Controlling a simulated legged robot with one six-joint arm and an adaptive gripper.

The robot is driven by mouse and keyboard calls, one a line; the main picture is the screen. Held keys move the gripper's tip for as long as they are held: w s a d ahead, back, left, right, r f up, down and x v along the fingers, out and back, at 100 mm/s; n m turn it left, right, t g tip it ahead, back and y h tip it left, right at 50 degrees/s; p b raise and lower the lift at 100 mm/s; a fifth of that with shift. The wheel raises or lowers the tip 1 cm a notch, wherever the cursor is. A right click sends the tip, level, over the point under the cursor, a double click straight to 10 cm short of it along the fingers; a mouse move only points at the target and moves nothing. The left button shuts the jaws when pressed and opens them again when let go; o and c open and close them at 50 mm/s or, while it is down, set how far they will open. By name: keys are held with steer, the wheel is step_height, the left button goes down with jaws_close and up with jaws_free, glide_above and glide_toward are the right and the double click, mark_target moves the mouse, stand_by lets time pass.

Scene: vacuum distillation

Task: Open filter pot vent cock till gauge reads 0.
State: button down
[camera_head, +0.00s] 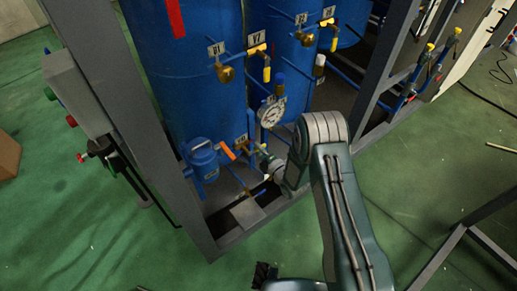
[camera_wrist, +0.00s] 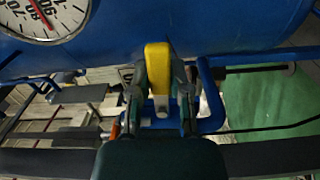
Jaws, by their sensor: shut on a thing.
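The gauge (camera_head: 270,113) is a round white dial on the blue vessels' pipework in the head view. In the wrist view, only the lower part of the gauge (camera_wrist: 42,16) shows at the top left, with a red needle near numbers around 80 and 90; I cannot tell the exact reading. A yellow cock handle (camera_wrist: 157,62) stands in front of a blue vessel, between the fingers of my gripper (camera_wrist: 160,92). My gripper is shut on this handle. In the head view, my arm reaches low into the frame, and the fingertips and handle are too small to make out clearly.
A small blue pot (camera_head: 203,162) stands left of my arm. Tall blue vessels (camera_head: 185,70) with yellow-handled valves (camera_head: 257,49) stand behind. Grey frame posts (camera_head: 110,80) flank the work area. A blue pipe (camera_wrist: 212,110) runs close right of my fingers.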

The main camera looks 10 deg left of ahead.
steer(key=shift+s+a+f, duration=0.15)
steer(key=shift+s, duration=0.05)
steer(key=c, duration=0.6)
jaws_free()
steer(key=shift+o, duration=0.2)
steer(key=shift+a, duration=0.1)
steer(key=shift+d, duration=0.4)
steer(key=v, duration=1.1)
steer(key=shift+s, duration=0.2)
